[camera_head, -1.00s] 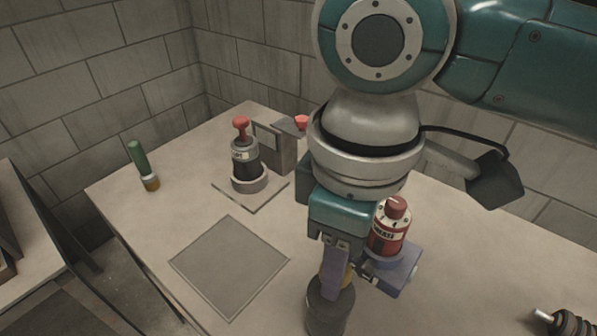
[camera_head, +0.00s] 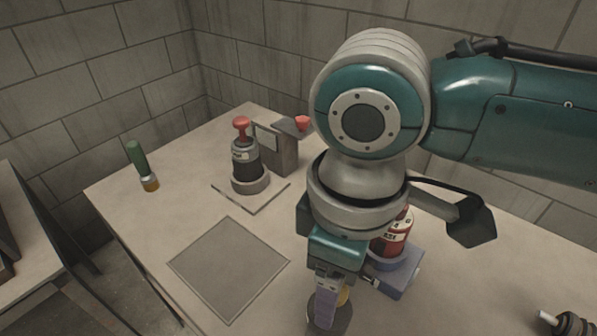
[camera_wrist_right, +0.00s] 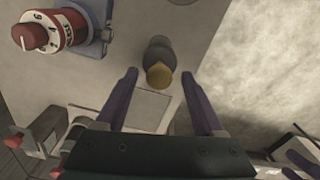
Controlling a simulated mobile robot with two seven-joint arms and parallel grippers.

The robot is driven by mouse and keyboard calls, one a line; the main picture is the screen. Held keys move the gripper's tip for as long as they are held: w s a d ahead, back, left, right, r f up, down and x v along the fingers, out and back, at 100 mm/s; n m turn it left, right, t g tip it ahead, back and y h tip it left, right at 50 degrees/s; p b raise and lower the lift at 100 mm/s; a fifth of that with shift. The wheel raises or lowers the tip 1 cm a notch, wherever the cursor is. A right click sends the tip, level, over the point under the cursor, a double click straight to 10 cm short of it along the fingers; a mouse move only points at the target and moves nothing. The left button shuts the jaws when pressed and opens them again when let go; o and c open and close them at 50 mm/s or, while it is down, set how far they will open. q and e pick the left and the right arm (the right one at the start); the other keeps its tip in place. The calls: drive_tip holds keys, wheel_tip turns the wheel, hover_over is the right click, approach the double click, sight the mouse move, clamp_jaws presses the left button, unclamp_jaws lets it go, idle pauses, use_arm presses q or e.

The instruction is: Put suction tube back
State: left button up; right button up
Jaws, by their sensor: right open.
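A short dark grey cylinder with a yellow top (camera_wrist_right: 158,75) stands on the table; I take it to be the suction tube, but cannot be sure. In the head view the dark grey cylinder (camera_head: 343,321) is at the bottom edge, partly hidden by my gripper. My right gripper (camera_head: 327,310) points down over it. In the right wrist view the right gripper's fingers (camera_wrist_right: 160,85) are apart, with the yellow top between them and a gap on each side.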

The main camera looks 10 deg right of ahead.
drive_tip(key=shift+r, duration=0.1)
wheel_tip(320, 180, up, 12)
drive_tip(key=p, duration=0.2)
drive_tip(key=s+a+f+m+t+y, duration=0.1)
drive_tip(key=s+a+f+m+y, duration=0.1)
drive_tip(key=s+a+f+y, duration=0.25)
drive_tip(key=s+d+f+m+t+h, duration=0.1)
drive_tip(key=s+d+m+h, duration=0.1)
drive_tip(key=d, duration=0.5)
drive_tip(key=s+d+f+m+t+h, duration=0.1)
drive_tip(key=s+d+m+h, duration=0.1)
drive_tip(key=s+d+m, duration=0.2)
drive_tip(key=s+d, duration=0.1)
drive_tip(key=d, duration=0.1)
drive_tip(key=shift+s+d+f+t, duration=0.15)
drive_tip(key=shift+s+d+t, duration=0.15)
drive_tip(key=shift+d, duration=0.05)
wheel_tip(320, 180, up, 39)
drive_tip(key=p, duration=3.8)
drive_tip(key=shift+p, duration=0.4)
